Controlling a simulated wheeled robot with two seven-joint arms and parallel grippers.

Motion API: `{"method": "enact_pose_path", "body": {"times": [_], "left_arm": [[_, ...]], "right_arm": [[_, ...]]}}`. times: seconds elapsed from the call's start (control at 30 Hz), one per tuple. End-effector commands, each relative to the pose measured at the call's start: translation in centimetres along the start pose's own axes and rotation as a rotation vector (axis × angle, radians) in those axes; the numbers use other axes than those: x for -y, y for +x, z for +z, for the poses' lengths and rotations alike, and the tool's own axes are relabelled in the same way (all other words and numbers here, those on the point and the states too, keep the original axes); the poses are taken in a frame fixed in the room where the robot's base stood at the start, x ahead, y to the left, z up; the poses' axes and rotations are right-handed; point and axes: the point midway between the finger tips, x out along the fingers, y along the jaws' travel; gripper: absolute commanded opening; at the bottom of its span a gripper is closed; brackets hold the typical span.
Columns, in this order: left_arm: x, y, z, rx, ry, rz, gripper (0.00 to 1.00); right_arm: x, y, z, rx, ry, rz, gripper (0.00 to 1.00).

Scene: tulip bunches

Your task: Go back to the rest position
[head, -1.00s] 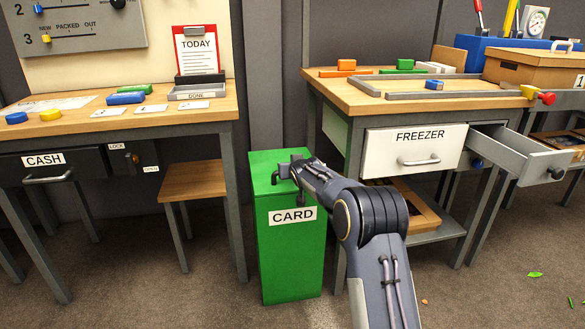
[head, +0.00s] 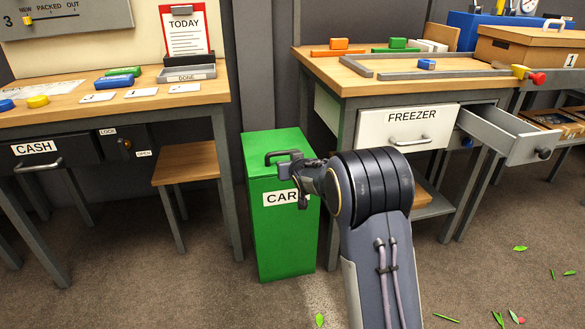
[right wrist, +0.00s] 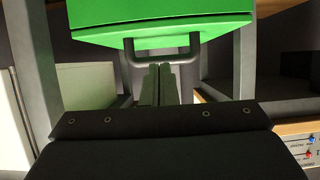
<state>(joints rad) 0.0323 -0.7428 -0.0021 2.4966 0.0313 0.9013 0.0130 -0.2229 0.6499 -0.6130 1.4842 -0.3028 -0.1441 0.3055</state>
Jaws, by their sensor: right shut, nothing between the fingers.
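My right gripper (head: 288,170) is in front of the green CARD bin (head: 284,235), close to its top edge. The wrist view shows its two fingers (right wrist: 155,72) together with nothing between them. Their tips are near the bin's dark handle (right wrist: 162,58); I cannot tell whether they touch it. In the head view, the handle (head: 283,156) stands at the bin's top and my right arm hides part of the CARD label (head: 287,198). My left gripper is out of view.
Right is the FREEZER bench (head: 350,82) with an open grey drawer (head: 505,135) sticking out. Green leaves (head: 520,248) lie on the carpet. The floor in front of the desk is clear.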

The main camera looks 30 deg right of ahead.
Motion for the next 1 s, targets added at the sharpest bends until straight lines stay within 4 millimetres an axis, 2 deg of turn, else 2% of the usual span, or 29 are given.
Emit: {"method": "enact_pose_path", "body": {"times": [0.33, 0.47, 0.57, 0.67, 0.8, 0.9, 1.0], "left_arm": [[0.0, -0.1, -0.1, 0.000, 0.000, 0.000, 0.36], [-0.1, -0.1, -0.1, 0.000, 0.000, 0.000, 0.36], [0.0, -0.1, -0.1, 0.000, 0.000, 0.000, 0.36], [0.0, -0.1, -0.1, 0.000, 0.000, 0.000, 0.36], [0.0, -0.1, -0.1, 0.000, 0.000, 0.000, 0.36], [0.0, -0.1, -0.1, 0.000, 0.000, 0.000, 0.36], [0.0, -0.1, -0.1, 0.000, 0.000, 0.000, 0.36]], "right_arm": [[-0.3, -1.1, 0.8, 0.006, 0.013, 0.003, 0.00], [-1.8, -4.0, 1.4, 0.069, 0.093, 0.006, 0.00], [-2.7, -8.6, 2.7, 0.165, 0.190, -0.014, 0.00], [-2.5, -14.4, 4.6, 0.275, 0.270, -0.069, 0.00], [-0.6, -23.1, 7.5, 0.411, 0.319, -0.176, 0.00], [0.9, -28.9, 9.9, 0.489, 0.311, -0.250, 0.00], [2.2, -33.4, 12.3, 0.547, 0.285, -0.304, 0.00]]}}
